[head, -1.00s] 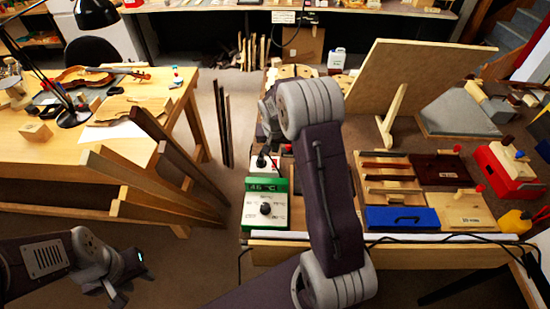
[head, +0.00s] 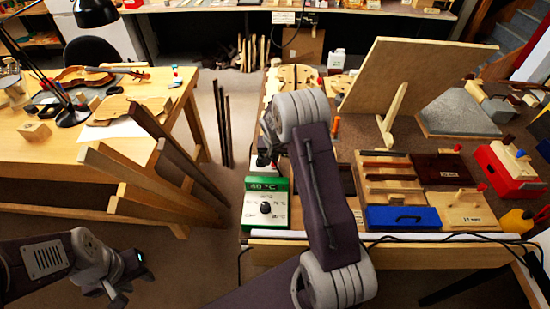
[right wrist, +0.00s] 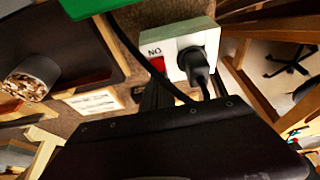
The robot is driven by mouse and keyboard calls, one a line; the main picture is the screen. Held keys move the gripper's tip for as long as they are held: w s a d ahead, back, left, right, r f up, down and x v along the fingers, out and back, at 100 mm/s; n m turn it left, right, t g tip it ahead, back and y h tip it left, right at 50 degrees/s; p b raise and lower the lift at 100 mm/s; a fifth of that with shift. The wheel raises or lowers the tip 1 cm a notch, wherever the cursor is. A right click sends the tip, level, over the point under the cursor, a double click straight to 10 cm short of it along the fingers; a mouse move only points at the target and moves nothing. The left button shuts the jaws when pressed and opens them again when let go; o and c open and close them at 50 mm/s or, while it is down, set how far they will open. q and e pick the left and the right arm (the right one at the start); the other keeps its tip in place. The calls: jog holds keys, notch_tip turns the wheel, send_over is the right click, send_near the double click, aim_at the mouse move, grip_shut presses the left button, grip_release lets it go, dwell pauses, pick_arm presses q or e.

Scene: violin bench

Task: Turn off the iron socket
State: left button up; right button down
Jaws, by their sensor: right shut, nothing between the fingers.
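The iron socket (right wrist: 195,45) is a pale box in the right wrist view, with a black plug (right wrist: 196,66) in it. Its red switch (right wrist: 157,64) sits beside the plug, by an "ON" mark that reads upside down. A green and white temperature box (head: 267,208) with a dial stands at the bench's front left in the head view and reads 40 °C. My right gripper (head: 264,163) is shut and empty, just behind that box; its fingertips are mostly hidden. My left gripper (head: 120,285) hangs low at the left, away from the bench; its jaw opening is unclear.
My right arm covers part of the bench. A blue box (head: 402,218), wooden trays and a leaning board (head: 415,80) stand to the right. A cable (right wrist: 140,50) runs close by the socket. A side table (head: 60,150) with a violin stands at the left.

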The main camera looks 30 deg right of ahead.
jog(key=shift+s+f, duration=0.25)
jog(key=shift+f, duration=0.05)
jog(key=shift+s+a+f, duration=0.1)
jog(key=shift+a+f, duration=0.05)
jog(key=shift+s+a+f+b, duration=0.1)
jog(key=shift+s+a+b, duration=0.05)
jog(key=shift+s+b, duration=0.3)
jog(key=shift+s+a, duration=0.2)
jog(key=r+p, duration=0.4)
jog(key=r, duration=0.1)
jog(key=shift+w+r, duration=0.2)
jog(key=shift+r, duration=0.15)
jog(key=s+r, duration=0.1)
jog(key=r, duration=0.1)
notch_tip(320, 180, up, 7)
send_over(275, 165)
jog(key=s+a, duration=0.2)
jog(key=s, duration=0.1)
jog(key=shift+s+a+f+b, duration=0.1)
jog(key=shift+s+f+b, duration=0.1)
jog(key=shift+b, duration=0.1)
